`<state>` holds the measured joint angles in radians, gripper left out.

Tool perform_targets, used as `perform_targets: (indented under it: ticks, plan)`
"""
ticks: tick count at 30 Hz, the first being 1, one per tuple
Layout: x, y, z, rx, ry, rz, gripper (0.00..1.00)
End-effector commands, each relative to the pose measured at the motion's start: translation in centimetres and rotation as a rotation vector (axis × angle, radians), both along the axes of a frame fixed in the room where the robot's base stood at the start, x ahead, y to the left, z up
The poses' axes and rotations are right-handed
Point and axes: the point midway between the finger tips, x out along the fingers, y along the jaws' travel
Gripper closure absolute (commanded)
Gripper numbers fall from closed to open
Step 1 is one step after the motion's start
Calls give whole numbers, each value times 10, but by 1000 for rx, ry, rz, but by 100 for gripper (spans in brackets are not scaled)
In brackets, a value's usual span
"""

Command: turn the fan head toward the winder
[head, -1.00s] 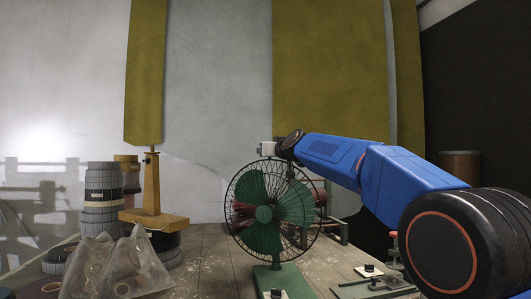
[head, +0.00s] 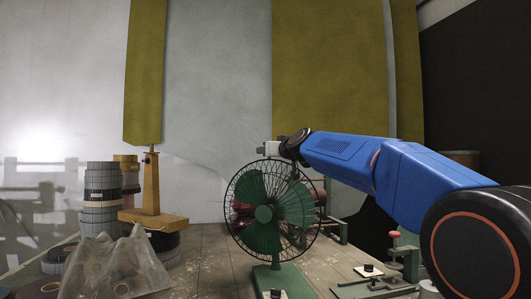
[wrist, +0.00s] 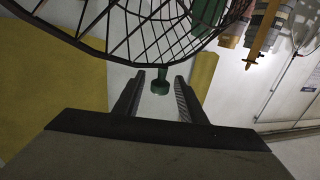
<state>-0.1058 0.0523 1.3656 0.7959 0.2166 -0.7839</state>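The green fan (head: 264,213) stands upright on its base (head: 280,283), with its round wire cage facing my head camera. My gripper (head: 264,149) is at the top edge of the cage, its fingers partly hidden by the wrist. In the wrist view my gripper (wrist: 160,76) is open, with its two fingers apart. The cage (wrist: 125,25) spans the top of that view. A green-framed machine with red rolls (head: 322,202), possibly the winder, is partly hidden behind the fan.
Tape stacks (head: 101,200) and a wooden stand (head: 151,190) are on the left, with a clear plastic bag (head: 118,268) in front. A green fixture with a red knob (head: 395,240) is at right. Bare tabletop (head: 208,262) lies left of the fan.

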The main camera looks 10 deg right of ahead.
Motion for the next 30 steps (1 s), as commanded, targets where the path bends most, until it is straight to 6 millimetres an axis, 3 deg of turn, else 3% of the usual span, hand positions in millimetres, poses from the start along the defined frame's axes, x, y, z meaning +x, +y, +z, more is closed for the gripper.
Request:
perform_targets:
  ticks: [18, 24, 30]
  plan:
    - [-103, -28, 0, 0, -1, 0, 63]
    - [-127, -34, 0, 0, -1, -1, 63]
    - [-136, -36, 0, 1, 0, 0, 63]
